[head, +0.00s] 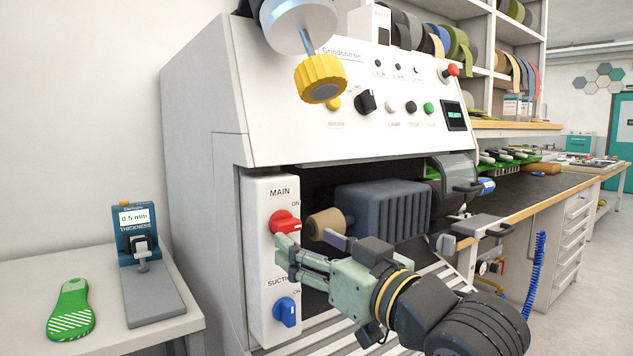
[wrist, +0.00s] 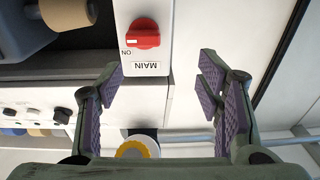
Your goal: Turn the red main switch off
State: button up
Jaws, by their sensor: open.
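The red main switch (head: 284,222) is a rotary knob on the white switch panel, under the label MAIN, with ON printed at its upper right in the head view. The red main switch (wrist: 143,35) also shows upside down in the wrist view. Its handle bar lies roughly sideways, with a white mark at the end on the ON side. My gripper (head: 305,246) is open and empty in front of the panel, just below the knob in the head view. In the wrist view the open fingers of my gripper (wrist: 161,75) are apart, with the knob beyond their tips and untouched.
A blue suction switch (head: 286,311) sits lower on the same panel. A tan roller (head: 325,223) and a dark ribbed housing (head: 385,210) are close to the right. A yellow knob (head: 320,78) hangs above. A green insole (head: 71,310) and thickness gauge (head: 139,230) are at left.

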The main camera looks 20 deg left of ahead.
aim_at(290, 225)
jog(key=shift+h, duration=0.5)
jog(key=p+x, duration=0.1)
jog(key=x, duration=0.2)
jog(key=w+p+x, duration=0.1)
jog(key=x, duration=0.2)
jog(key=d+p+x, duration=0.1)
jog(key=x, duration=0.2)
jog(key=shift+w+d+r, duration=0.1)
jog(key=shift+w, duration=0.15)
jog(key=c, duration=1.2)
jog(key=shift+o, duration=0.2)
